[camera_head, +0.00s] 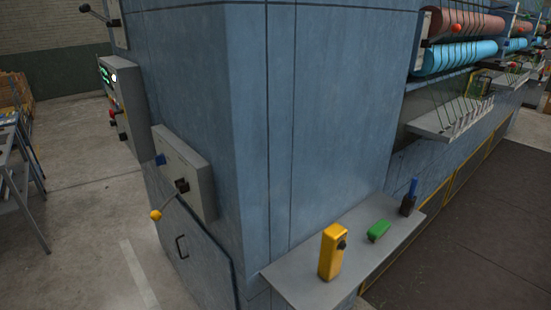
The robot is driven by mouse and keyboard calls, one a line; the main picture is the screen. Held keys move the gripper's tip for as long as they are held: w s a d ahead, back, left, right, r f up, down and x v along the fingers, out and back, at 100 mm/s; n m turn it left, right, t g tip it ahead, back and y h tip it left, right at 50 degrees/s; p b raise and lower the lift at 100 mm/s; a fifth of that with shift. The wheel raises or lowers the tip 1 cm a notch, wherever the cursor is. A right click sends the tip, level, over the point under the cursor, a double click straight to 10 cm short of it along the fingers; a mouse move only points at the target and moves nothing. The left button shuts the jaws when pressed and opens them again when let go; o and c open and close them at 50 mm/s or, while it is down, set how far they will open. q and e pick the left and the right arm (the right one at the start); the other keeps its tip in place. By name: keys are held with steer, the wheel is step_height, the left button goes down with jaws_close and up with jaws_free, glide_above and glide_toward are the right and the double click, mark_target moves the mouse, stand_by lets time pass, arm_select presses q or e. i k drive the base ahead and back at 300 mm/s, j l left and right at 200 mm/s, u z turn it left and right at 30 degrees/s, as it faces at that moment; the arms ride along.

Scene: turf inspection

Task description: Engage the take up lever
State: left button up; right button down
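A lever with a yellow knob (156,215) sticks out from a grey box (198,188) on the left side of the blue machine cabinet. Its rod runs down and left from a black hub (182,185). A second lever with a dark round knob (84,8) is at the upper left, on another grey box cut off by the top edge. No label shows which one is the take up lever. Neither of my grippers is in view.
A control panel (122,107) with lights and buttons is above the lever box. A shelf (312,284) at right holds a yellow device (333,252), a green object (379,230) and a dark holder (408,204). A metal rack (20,170) stands far left. The floor (95,205) between is clear.

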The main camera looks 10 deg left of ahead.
mark_target(156, 215)
steer(key=j+u, duration=0.15)
steer(key=u, duration=1.1)
